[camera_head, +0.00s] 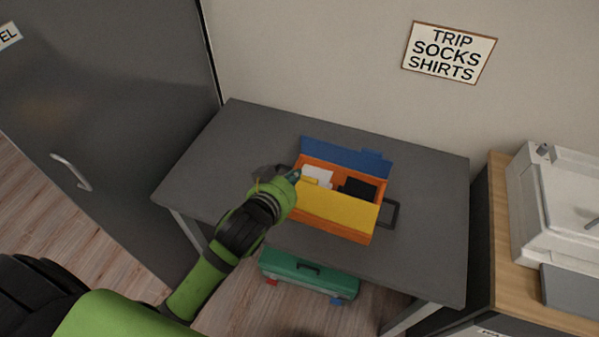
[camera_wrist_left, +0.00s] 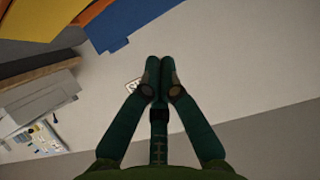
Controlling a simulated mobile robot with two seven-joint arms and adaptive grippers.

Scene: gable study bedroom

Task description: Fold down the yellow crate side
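The orange crate (camera_head: 366,238) stands on the grey table. Its yellow side (camera_head: 338,206) faces the front, with orange below it; I cannot tell its exact tilt. Its blue side (camera_head: 345,156) rises along the back. My left gripper (camera_head: 294,175) is at the crate's left end, near the upper left corner of the yellow side; contact cannot be made out. In the left wrist view the fingers (camera_wrist_left: 160,72) are together with nothing seen between them. The yellow side (camera_wrist_left: 38,20) and the blue side (camera_wrist_left: 135,22) show at that view's top left. My right gripper is out of view.
White cards (camera_head: 318,175) and a black item (camera_head: 358,188) are in the crate. A dark frame-shaped object (camera_head: 392,214) is at its right. The grey table (camera_head: 430,195) is clear at right. A green case (camera_head: 310,275) lies below; a wooden-topped cabinet (camera_head: 505,230) stands right.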

